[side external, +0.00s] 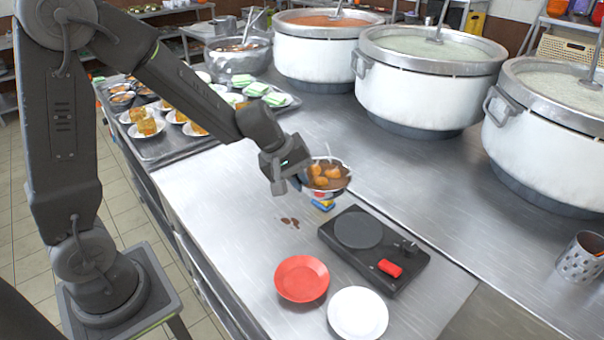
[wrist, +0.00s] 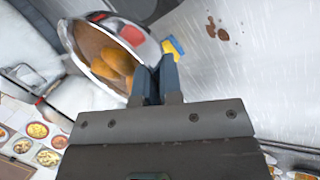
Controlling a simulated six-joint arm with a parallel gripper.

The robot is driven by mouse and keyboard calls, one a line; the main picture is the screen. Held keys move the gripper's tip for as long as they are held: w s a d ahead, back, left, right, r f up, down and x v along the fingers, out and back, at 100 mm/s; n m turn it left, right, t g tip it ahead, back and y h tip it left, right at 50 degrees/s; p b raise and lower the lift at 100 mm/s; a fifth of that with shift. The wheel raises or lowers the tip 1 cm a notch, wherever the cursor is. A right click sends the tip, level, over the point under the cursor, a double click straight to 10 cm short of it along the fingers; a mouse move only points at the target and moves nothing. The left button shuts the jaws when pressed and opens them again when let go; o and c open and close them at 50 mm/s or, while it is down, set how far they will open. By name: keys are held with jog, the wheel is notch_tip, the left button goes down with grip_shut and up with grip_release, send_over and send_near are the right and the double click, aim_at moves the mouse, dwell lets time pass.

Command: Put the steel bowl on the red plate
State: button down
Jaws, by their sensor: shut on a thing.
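The steel bowl (side external: 326,187) holds brown food with orange-brown pieces. My gripper (side external: 300,180) is shut on the bowl's rim at its left side in the side view and holds it above the counter. In the wrist view the bowl (wrist: 92,62) shows beyond my gripper's fingers (wrist: 155,80), and it looks tilted there. The red plate (side external: 302,278) lies empty on the counter, toward the front and below the bowl in the side view. The red plate is not clearly visible in the wrist view.
A black hot plate (side external: 375,250) with a red object (side external: 390,268) on it sits right of the red plate. A white plate (side external: 358,313) lies near the front. A blue-yellow sponge (side external: 323,205) and brown spots (side external: 290,222) are on the counter. Large stockpots (side external: 430,90) stand behind.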

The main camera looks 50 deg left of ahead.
jog(key=shift+s+d+f+m+g+h, duration=0.1)
jog(key=shift+s+d+m+g+h, duration=0.1)
jog(key=shift+m, duration=0.3)
jog(key=shift+s+d+m+g+h, duration=0.1)
jog(key=shift+s+m+h, duration=0.1)
jog(key=shift+m, duration=0.3)
jog(key=s+d+r+m+g+h, duration=0.15)
jog(key=s+d+m+g, duration=0.45)
jog(key=m, duration=1)
jog(key=shift+g, duration=0.5)
jog(key=shift+w+a+f, duration=0.15)
jog(key=shift+f, duration=2.15)
jog(key=shift+w+a+f, duration=0.1)
jog(key=shift+w+f, duration=0.1)
jog(key=shift+f, duration=2.05)
jog(key=shift+w+a+f, duration=0.15)
jog(key=shift+f, duration=2.15)
jog(key=shift+f, duration=0.35)
jog(key=c, duration=1.2)
grip_release()
jog(key=shift+c, duration=1.4)
jog(key=shift+v, duration=2.5)
